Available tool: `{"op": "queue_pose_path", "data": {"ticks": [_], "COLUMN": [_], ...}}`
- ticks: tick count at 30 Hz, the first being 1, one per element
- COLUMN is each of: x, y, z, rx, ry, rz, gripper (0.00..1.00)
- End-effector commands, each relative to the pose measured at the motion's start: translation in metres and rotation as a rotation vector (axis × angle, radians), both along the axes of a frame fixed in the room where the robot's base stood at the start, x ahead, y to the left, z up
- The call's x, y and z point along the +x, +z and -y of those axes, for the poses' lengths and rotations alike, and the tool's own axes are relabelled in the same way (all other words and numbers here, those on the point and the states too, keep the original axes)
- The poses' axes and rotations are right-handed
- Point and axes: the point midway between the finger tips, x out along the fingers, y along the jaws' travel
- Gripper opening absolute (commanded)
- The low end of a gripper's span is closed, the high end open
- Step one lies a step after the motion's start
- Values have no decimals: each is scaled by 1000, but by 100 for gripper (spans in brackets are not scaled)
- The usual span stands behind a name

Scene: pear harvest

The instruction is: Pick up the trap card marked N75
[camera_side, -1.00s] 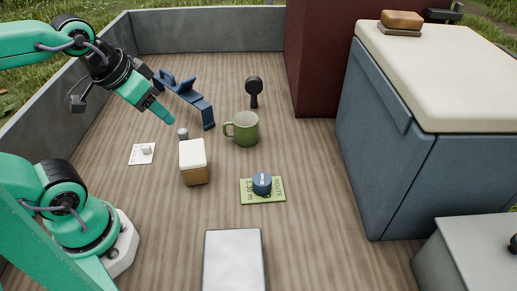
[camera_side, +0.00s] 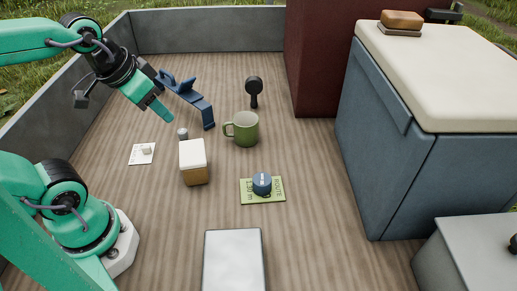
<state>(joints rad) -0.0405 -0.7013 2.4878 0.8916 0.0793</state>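A small white card (camera_side: 136,157) lies flat on the wooden floor at the left, with a small pale block (camera_side: 146,150) on it. Any marking on it is too small to read, so I cannot confirm N75. A green card (camera_side: 262,195) printed "ROUTE" and "1.30 m" lies near the middle, with a round dark blue object (camera_side: 262,183) on top. My gripper (camera_side: 169,117) hangs in the air at the upper left, pointing down and right, above and to the right of the white card. It holds nothing visible. Its fingers overlap in this view, so their gap is hidden.
A white-topped brown box (camera_side: 193,162) and a small grey cylinder (camera_side: 183,133) stand right of the white card. A blue stand (camera_side: 188,97), green mug (camera_side: 245,129) and black paddle-shaped object (camera_side: 254,91) are behind. A silver slab (camera_side: 233,262) lies in front; a blue cooler (camera_side: 400,150) blocks the right.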

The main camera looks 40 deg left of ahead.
Motion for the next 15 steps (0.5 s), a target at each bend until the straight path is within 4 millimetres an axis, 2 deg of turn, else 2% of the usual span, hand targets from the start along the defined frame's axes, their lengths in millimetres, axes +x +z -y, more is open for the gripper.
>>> {"op": "queue_pose_path", "data": {"ticks": [8, 15], "x": [20, 31], "y": [-23, -53], "z": [-39, -83], "rx": [96, 155], "ry": [-102, -233], "rz": [-116, -236], "gripper": [40, 40]}}
